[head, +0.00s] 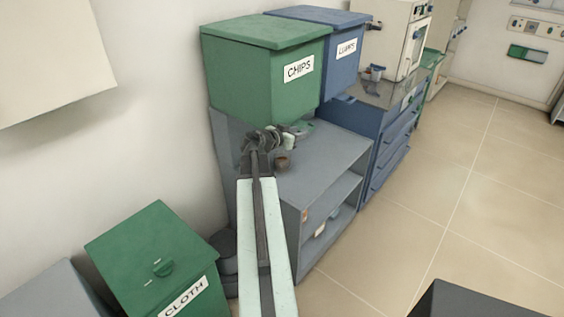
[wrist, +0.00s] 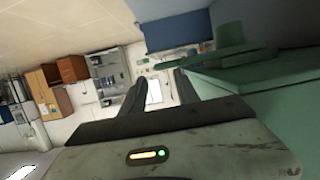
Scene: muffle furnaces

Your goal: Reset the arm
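My arm reaches forward from the bottom of the head view, over the grey shelf unit (head: 325,165). My gripper (head: 298,132) is at its far end, just below the front of the green CHIPS bin (head: 250,85), and looks small and partly jumbled there. In the wrist view my gripper (wrist: 160,88) shows two dark fingers standing apart, with a gap between them and nothing held. A large green surface, likely the CHIPS bin (wrist: 255,95), fills the right of the wrist view, close to the right finger. I cannot tell whether they touch.
A blue LUMPS bin (head: 343,55) stands beside the green one. A small brown item (head: 282,161) is on the shelf top by my wrist. A green CLOTH bin (head: 150,265) is at lower left. Blue drawers (head: 390,145) stand beyond the shelf. Tiled floor (head: 470,210) at right is open.

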